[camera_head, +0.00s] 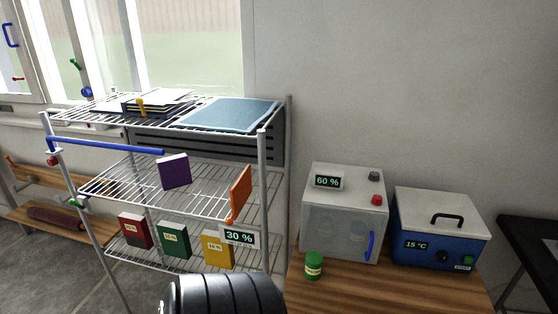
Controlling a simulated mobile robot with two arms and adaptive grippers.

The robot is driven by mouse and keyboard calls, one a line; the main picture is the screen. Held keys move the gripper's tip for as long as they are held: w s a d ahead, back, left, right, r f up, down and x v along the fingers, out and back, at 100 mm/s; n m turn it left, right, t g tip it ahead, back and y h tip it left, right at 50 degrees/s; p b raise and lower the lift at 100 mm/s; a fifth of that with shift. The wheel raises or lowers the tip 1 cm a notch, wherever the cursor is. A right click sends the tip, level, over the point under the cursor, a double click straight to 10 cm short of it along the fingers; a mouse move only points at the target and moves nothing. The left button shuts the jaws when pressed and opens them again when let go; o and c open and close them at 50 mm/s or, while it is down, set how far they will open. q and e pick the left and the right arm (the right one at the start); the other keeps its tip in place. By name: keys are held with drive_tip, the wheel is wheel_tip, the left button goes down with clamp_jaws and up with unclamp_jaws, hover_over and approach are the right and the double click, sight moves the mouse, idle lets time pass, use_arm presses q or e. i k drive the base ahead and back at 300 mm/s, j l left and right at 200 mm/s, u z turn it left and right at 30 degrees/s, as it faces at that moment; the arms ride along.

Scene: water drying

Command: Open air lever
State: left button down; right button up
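No part is clearly marked as an air lever. Several coloured handles show: a blue bar (105,145) along the left of the wire rack, a red knob (53,160) and a green knob (76,202) on the rack's front left post. By the window are a blue handle (11,36), a small green handle (75,64) and a blue knob (87,92). A blue upright handle (370,246) is on the front of the white box (325,226). Neither of my grippers is in view.
The wire rack (264,160) holds a grey-blue sheet (232,115), books and coloured boxes. A blue box (436,229) reading 15 °C and a green jar (313,266) stand on the wooden table (385,290). A black ribbed shape fills the bottom middle.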

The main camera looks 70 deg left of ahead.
sight(71, 201)
drive_tip(key=u, duration=3.75)
